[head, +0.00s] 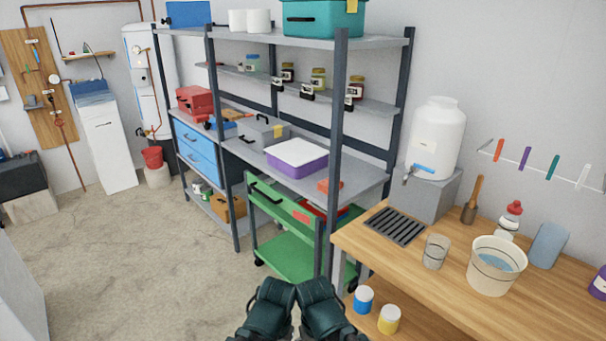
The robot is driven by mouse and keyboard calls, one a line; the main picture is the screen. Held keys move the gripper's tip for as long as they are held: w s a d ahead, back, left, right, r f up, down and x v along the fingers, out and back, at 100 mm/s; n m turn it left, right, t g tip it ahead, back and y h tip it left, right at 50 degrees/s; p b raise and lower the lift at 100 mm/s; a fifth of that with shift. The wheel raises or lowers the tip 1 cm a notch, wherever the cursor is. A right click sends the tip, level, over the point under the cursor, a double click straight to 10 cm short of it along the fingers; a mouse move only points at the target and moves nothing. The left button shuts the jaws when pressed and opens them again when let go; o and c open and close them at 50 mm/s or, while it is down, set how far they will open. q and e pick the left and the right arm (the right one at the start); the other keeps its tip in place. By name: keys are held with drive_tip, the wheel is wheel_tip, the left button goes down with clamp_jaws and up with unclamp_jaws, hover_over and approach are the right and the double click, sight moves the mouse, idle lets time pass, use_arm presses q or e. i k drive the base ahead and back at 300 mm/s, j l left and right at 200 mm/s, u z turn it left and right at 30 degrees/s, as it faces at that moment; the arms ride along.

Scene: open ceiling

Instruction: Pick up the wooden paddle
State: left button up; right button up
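A slim brown wooden tool (472,199), which looks like the wooden paddle, stands upright on the wooden counter (400,266) at the right. Its narrow end points up and its darker, wider end is down. It is beside the grey block under the white water tank. My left gripper (275,293) and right gripper (316,291) show as dark shapes close together at the bottom centre, in front of the counter's left end. Both are well apart from the wooden tool. Their fingertips are not clear, and I see nothing held.
A green cart (285,254) is under the shelving. Open floor lies left.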

sight(472, 201)
drive_tip(key=z, duration=1.45)
